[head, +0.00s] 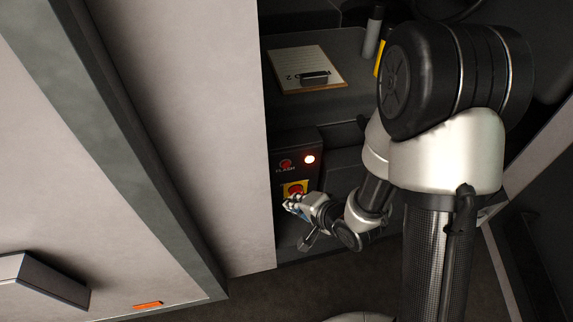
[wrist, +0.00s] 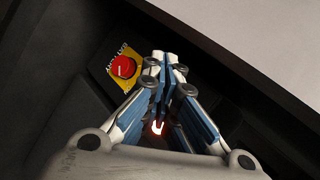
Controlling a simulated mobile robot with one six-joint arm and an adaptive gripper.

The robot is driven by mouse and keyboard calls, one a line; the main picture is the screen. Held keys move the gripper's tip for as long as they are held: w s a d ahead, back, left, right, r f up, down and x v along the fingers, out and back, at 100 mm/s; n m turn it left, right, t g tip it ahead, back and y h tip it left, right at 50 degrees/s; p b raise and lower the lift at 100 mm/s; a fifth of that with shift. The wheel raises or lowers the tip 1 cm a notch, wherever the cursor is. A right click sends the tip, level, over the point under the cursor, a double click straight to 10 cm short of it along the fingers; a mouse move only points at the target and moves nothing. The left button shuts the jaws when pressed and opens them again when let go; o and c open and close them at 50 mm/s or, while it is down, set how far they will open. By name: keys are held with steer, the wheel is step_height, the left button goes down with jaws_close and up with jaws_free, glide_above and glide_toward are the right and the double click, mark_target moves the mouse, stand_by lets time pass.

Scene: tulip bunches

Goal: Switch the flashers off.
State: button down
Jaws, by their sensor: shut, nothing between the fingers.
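A dark control panel (head: 309,137) carries a red button (head: 285,163) with a label below it that seems to read "FLASH". A red lamp (head: 309,159) beside it is lit. Below them is a red knob (head: 295,187) on a yellow plate; it also shows in the wrist view (wrist: 122,67), left of my fingertips. My gripper (head: 289,205) is shut and empty, close below the yellow plate in the head view. In the wrist view my gripper (wrist: 165,57) shows its fingertips together, and a red-white glow (wrist: 157,128) shows between the fingers. I cannot tell whether the fingertips touch the panel.
A pale wall (head: 190,120) stands close left of the panel. A clipboard (head: 307,68) with paper lies on the dark shelf above, with a grey bottle (head: 373,32) and a yellow item (head: 381,57) to its right. An orange tag (head: 148,306) is at lower left.

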steer(key=w+a+p, duration=0.1)
steer(key=w+a, duration=0.1)
steer(key=w, duration=0.6)
steer(key=shift+w+a+p, duration=0.15)
steer(key=shift+a+p, duration=0.05)
steer(key=shift+p, duration=0.2)
steer(key=shift+w, duration=0.15)
stand_by(1.0)
steer(key=shift+w+a+p, duration=0.1)
steer(key=shift+w+p, duration=0.15)
steer(key=shift+p, duration=0.05)
steer(key=shift+w+a, duration=0.15)
steer(key=shift+w, duration=0.3)
stand_by(0.6)
steer(key=shift+s, duration=0.1)
steer(key=shift+s+d+p, duration=0.25)
steer(key=shift+s+p, duration=0.05)
steer(key=shift+s, duration=0.45)
steer(key=shift+s, duration=0.1)
steer(key=shift+s+d, duration=0.25)
steer(key=shift+s, duration=0.5)
steer(key=shift+s+d, duration=0.2)
steer(key=shift+s, duration=0.6)
steer(key=shift+s+d, duration=0.25)
steer(key=shift+s, duration=0.5)
